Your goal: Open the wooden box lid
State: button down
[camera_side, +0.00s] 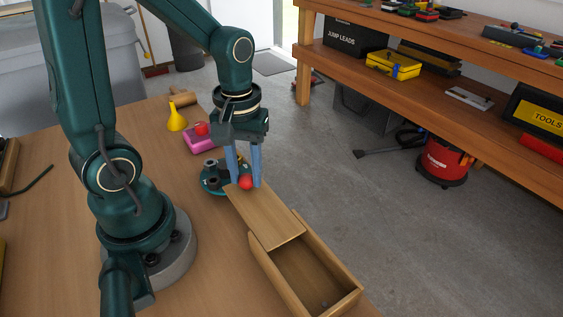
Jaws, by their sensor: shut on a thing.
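The wooden box (351,291) sits at the table's right front edge. Its flat wooden lid (268,218) is slid back toward the far left, so the near part of the box is uncovered and its inside shows. A red round knob (246,183) stands at the lid's far end. My gripper (246,181) points down there, its two blue fingers shut on the red knob, one on each side. A small dark item (323,304) lies in the open box; it is too small to identify.
A dark teal round holder (211,184) stands just left of the knob, close to my fingers. Behind it are a pink item (201,143) with a red ball, a yellow funnel (176,118) and a wooden mallet (182,97). Bare table lies left of the lid.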

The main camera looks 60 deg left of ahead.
aim_at(244, 212)
jog(key=shift+w+a, duration=0.15)
jog(key=shift+a, duration=0.1)
jog(key=c, duration=0.6)
grip_release()
jog(key=shift+o, duration=0.2)
jog(key=shift+r, duration=2.6)
jog(key=shift+d, duration=0.1)
jog(key=shift+d+r, duration=0.15)
jog(key=shift+r, duration=0.15)
jog(key=s+d+r+m+t, duration=0.3)
jog(key=d+m+t, duration=0.1)
jog(key=m, duration=0.5)
jog(key=shift+s+d+r+t, duration=0.15)
jog(key=shift+d+r+t, duration=0.2)
jog(key=shift+t, duration=0.45)
